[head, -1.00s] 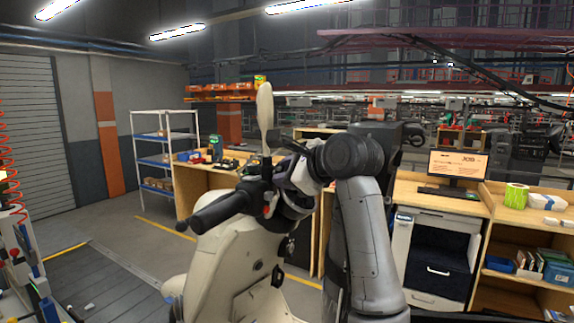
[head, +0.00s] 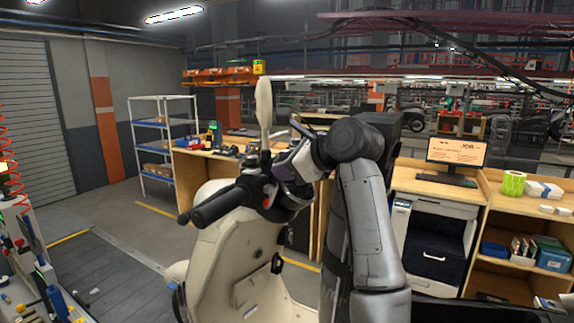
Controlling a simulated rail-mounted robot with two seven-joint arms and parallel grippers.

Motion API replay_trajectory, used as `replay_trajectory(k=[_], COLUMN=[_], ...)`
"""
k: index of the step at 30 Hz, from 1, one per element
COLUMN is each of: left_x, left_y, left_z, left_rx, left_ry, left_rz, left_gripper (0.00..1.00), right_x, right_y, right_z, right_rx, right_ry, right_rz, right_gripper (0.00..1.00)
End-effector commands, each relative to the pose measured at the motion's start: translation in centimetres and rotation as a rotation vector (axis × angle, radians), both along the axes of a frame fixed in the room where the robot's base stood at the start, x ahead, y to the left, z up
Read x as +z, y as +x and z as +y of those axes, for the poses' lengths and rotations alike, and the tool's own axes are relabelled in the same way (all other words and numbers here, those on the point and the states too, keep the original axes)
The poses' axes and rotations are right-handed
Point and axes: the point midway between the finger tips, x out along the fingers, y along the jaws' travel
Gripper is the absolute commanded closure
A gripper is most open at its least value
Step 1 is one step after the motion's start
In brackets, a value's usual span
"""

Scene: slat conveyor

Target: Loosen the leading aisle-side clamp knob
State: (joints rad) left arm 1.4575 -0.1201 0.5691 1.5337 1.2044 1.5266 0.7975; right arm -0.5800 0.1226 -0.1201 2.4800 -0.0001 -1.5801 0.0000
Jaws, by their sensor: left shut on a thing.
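A cream scooter (head: 217,245) stands upright in the middle of the head view, with a black handlebar grip (head: 218,206) and a pale mirror (head: 264,103). My left gripper (head: 284,190) is at the handlebar, just right of the inner end of the grip. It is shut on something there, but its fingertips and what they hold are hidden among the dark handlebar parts. I cannot make out a clamp knob; the scooter's lower part is cut off by the bottom edge. My right gripper is not in view.
A slat conveyor floor (head: 105,275) runs at lower left, beside a machine panel (head: 35,265). Behind stand a white shelf rack (head: 165,97), a wooden bench (head: 195,170) and a desk with a monitor (head: 456,152). The grey floor between rack and conveyor is clear.

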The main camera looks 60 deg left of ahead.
Motion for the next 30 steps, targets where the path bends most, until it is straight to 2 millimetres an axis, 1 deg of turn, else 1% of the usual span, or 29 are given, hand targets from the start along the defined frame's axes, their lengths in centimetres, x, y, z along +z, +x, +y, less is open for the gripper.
replay_trajectory(k=[4, 5, 12, 30], left_x=[0.09, 0.09, 0.05, 0.24], left_y=[-0.03, -0.03, -0.02, -0.16], left_z=[-0.04, -0.04, -0.02, -0.15], left_rx=[0.000, 0.000, 0.001, 0.005], left_ry=[0.002, 0.002, 0.001, 0.000], left_rz=[-0.001, -0.001, -0.002, -0.002], left_gripper=[0.92, 0.66, 0.43, 0.42], right_x=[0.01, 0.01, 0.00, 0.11], right_y=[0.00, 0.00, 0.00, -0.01], right_z=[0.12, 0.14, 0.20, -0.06], right_rx=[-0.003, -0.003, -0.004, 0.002], right_ry=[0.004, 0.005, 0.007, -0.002], right_rz=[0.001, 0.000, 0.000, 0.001], right_gripper=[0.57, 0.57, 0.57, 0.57])
